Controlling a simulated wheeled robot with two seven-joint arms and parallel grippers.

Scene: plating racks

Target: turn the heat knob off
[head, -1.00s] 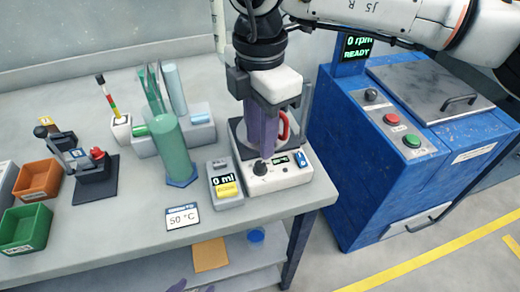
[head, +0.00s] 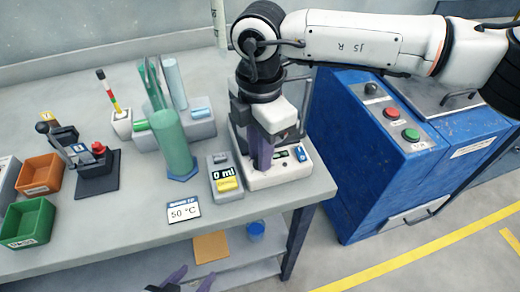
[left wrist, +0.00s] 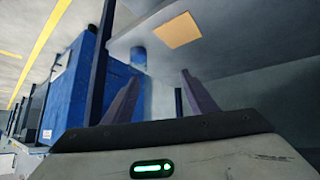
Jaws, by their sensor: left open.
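The white hotplate unit (head: 282,178) stands at the bench's right front corner, with a small dark display (head: 283,155) and a blue switch (head: 301,153) on its front. My right gripper (head: 262,165) points down onto this front panel, its purple fingers over the knob's place. The black knob is hidden behind the fingers now, so I cannot tell whether they touch it or grip it. My left gripper (head: 180,283) is open and empty, low at the bottom edge of the head view, in front of the bench. Its fingers also show apart in the left wrist view (left wrist: 160,88).
A 50 °C card (head: 183,211) lies at the bench's front edge. A green cylinder (head: 173,145) and green (head: 27,222) and orange bins (head: 40,174) are further left. A blue machine (head: 375,165) stands to the right.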

